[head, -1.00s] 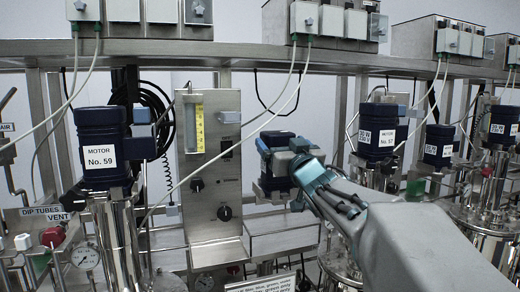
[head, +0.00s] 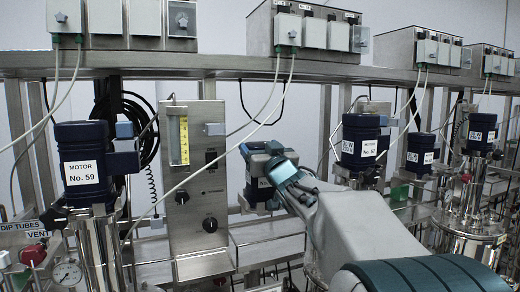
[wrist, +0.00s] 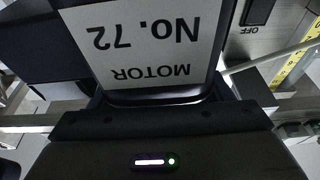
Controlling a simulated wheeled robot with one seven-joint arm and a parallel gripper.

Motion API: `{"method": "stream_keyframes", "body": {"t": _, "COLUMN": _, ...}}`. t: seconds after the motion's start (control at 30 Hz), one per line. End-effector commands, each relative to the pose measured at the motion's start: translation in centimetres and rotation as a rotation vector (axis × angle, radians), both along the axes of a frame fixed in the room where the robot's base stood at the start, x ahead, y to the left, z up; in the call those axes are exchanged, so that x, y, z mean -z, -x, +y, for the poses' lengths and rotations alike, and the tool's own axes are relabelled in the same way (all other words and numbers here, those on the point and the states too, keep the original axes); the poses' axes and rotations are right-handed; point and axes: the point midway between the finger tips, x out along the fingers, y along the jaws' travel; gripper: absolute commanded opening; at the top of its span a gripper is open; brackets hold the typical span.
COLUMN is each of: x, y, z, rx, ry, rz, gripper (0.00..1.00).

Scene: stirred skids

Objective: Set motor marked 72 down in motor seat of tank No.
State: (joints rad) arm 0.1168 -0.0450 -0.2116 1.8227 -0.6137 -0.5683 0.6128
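The dark blue motor marked 72 (head: 257,190) is held in my gripper (head: 268,160), right of the steel control panel, and is partly hidden by the gripper. In the wrist view its white label (wrist: 145,42) reads "MOTOR No. 72" upside down, close against the gripper body. The fingertips are not clearly visible. The task line gives no tank number. No empty motor seat is clearly visible; my arm covers the area at lower middle right.
Motor No. 59 (head: 88,165) stands on a shiny tank (head: 98,250) at left. More blue motors stand at right, including one (head: 360,145) just beyond my arm. The control panel (head: 198,190), a steel rail (head: 210,66) and hanging pale hoses (head: 270,105) surround the gripper.

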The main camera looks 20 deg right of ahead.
Motion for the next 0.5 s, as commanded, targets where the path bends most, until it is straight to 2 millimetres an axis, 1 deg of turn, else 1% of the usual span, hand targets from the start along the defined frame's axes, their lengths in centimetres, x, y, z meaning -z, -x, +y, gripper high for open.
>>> {"method": "stream_keyframes", "body": {"t": 0.03, "x": 0.0, "y": 0.0, "z": 0.0, "rx": 0.001, "ry": 0.0, "rz": 0.0, "gripper": 0.21}}
{"method": "stream_keyframes", "body": {"t": 0.07, "x": -0.5, "y": 0.1, "z": 0.0, "rx": -0.001, "ry": 0.001, "rz": -0.01, "gripper": 0.18}}
{"method": "stream_keyframes", "body": {"t": 0.1, "x": -0.5, "y": 0.1, "z": 0.0, "rx": -0.001, "ry": 0.001, "rz": -0.01, "gripper": 0.11}}
{"method": "stream_keyframes", "body": {"t": 0.5, "x": -1.2, "y": 0.1, "z": 0.0, "rx": -0.001, "ry": 0.001, "rz": -0.009, "gripper": 0.11}}
